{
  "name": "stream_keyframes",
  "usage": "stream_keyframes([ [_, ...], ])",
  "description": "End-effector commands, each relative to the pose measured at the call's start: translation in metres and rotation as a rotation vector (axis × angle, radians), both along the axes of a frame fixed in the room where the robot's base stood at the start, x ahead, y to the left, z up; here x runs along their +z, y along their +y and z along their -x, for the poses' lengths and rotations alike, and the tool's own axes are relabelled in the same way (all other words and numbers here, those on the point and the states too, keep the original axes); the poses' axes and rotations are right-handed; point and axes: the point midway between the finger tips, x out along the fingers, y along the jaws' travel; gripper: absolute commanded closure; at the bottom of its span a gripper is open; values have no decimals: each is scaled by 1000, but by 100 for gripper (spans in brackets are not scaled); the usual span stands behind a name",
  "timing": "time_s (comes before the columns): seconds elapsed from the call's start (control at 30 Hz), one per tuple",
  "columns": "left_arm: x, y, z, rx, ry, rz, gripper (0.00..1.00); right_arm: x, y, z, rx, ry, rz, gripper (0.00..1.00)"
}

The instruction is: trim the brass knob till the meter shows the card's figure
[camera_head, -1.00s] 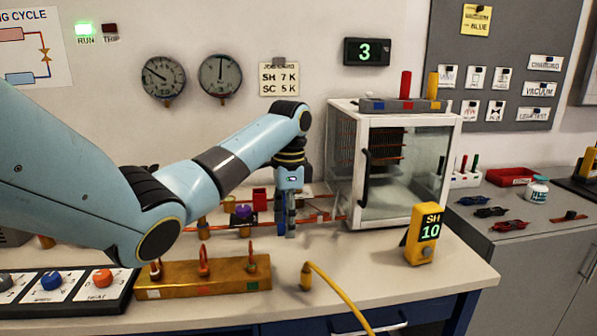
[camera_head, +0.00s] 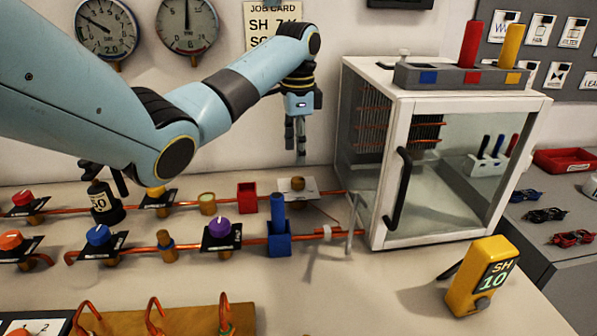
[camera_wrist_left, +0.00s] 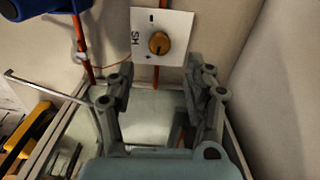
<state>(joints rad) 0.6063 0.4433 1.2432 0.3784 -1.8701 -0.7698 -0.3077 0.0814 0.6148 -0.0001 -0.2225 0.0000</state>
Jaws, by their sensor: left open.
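The brass knob (camera_head: 298,183) sits on a white plate on the back copper pipe. In the left wrist view the knob (camera_wrist_left: 159,43) shows a dark pointer slot, and its plate (camera_wrist_left: 178,22) reads SH. My left gripper (camera_head: 300,155) points down above the knob in the head view, apart from it. In the wrist view its open fingers (camera_wrist_left: 161,84) have nothing between them. The yellow meter (camera_head: 483,277) stands on the bench at right and reads SH 10. The job card (camera_head: 262,20) on the wall shows SH 7, partly hidden by my left arm. My right gripper is not seen.
A glass-doored cabinet (camera_head: 375,222) stands just right of the knob. A blue-handled valve (camera_head: 279,238) and a purple knob (camera_head: 219,228) are on the front pipe. A red block (camera_head: 247,197) is left of the plate. The bench between pipes and meter is largely clear.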

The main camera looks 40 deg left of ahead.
Motion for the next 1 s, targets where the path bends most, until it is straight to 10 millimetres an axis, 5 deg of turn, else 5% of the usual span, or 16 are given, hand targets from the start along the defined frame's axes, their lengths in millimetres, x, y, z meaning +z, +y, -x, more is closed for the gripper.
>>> stream_keyframes([
  [0.33, -64, 0, 0, 0, 1, 2, 47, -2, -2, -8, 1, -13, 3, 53],
  [0.77, -77, -1, 0, -1, 0, 1, 47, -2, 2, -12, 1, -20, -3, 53],
  [1.0, -76, 0, 0, -1, 1, 1, 77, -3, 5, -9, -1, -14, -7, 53],
])
